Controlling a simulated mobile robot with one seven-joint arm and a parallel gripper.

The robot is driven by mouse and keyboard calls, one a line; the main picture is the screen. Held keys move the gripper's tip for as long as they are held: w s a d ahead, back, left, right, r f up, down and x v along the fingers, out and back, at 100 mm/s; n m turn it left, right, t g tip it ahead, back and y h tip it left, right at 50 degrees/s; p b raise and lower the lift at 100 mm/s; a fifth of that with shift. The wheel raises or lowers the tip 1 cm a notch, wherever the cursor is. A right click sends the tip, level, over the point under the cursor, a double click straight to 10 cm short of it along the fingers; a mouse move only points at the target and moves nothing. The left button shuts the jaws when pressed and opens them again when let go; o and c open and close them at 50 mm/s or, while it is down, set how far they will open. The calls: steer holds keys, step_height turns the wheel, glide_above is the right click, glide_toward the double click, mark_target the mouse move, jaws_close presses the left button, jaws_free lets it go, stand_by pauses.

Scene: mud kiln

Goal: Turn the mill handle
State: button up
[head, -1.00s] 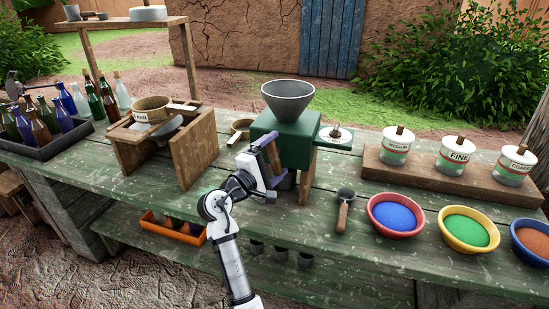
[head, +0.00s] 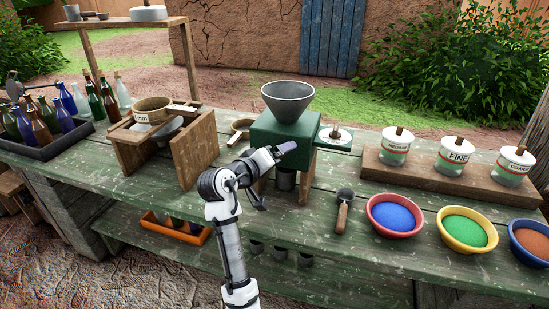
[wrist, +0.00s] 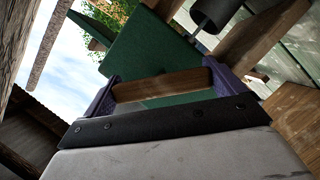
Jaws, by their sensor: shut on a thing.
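The mill is a green box (head: 270,126) with a grey funnel hopper (head: 288,98) on top, standing on wooden legs on the bench. Its green side also shows in the wrist view (wrist: 150,50). In the wrist view, the wooden mill handle (wrist: 160,85) lies between the two purple fingers of my gripper (wrist: 162,92), which is shut on it. In the head view my gripper (head: 286,148) is at the front face of the mill, below the hopper. The handle and crank are mostly hidden there by my gripper.
A scoop (head: 343,212) and bowls of blue (head: 395,215), green (head: 466,229) and orange powder (head: 534,243) lie right of the mill. Lidded jars stand on a wooden board (head: 400,177). A wooden sieve stand (head: 195,150) is to the left, near a bottle tray (head: 45,146).

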steer(key=shift+f+m+y, duration=0.1)
steer(key=shift+m+y, duration=0.9)
steer(key=shift+m, duration=0.4)
steer(key=o, duration=0.6)
steer(key=b+v, duration=0.2)
steer(key=v, duration=1.2)
steer(key=shift+d, duration=0.1)
